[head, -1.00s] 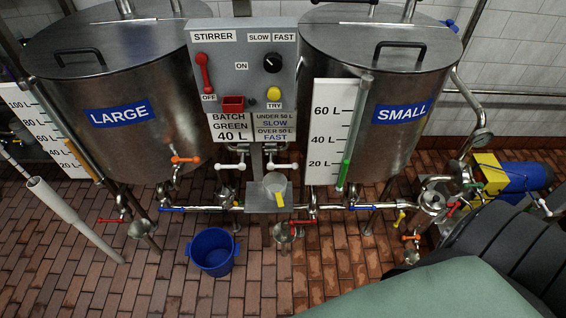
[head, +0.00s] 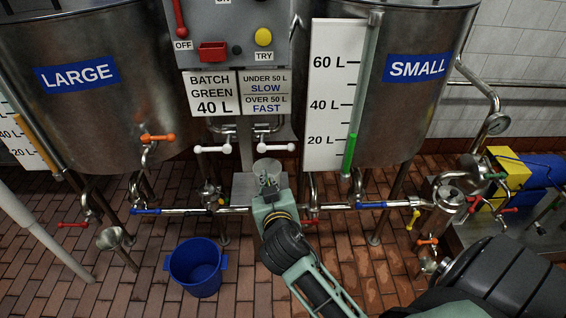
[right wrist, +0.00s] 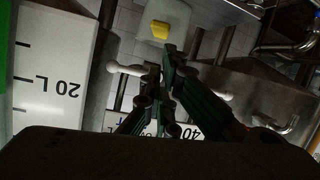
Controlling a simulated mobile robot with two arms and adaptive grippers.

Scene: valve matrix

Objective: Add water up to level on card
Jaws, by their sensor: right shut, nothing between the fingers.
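The card (head: 211,94) reads BATCH GREEN 40 L. The small tank (head: 415,105) has a scale board (head: 322,90) and a gauge tube whose green column (head: 349,153) tops out near the 20 L mark. The large tank (head: 105,115) stands left; its gauge column (head: 38,143) is orange. Two white-handled taps (head: 212,149) (head: 275,147) sit below the cards. My right gripper (head: 268,188) is shut and empty, in front of a clear cup (head: 266,167) on a metal shelf, partly hiding it. The cup's yellow part (right wrist: 160,30) shows in the right wrist view. My left gripper is out of view.
A blue bucket (head: 196,268) stands on the brick floor. Pipes with blue handles (head: 371,205) and an orange-handled tap (head: 157,138) run along the tanks. A yellow and blue pump (head: 522,175) stands right. A pale pole (head: 45,235) stands left. Open floor lies in front.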

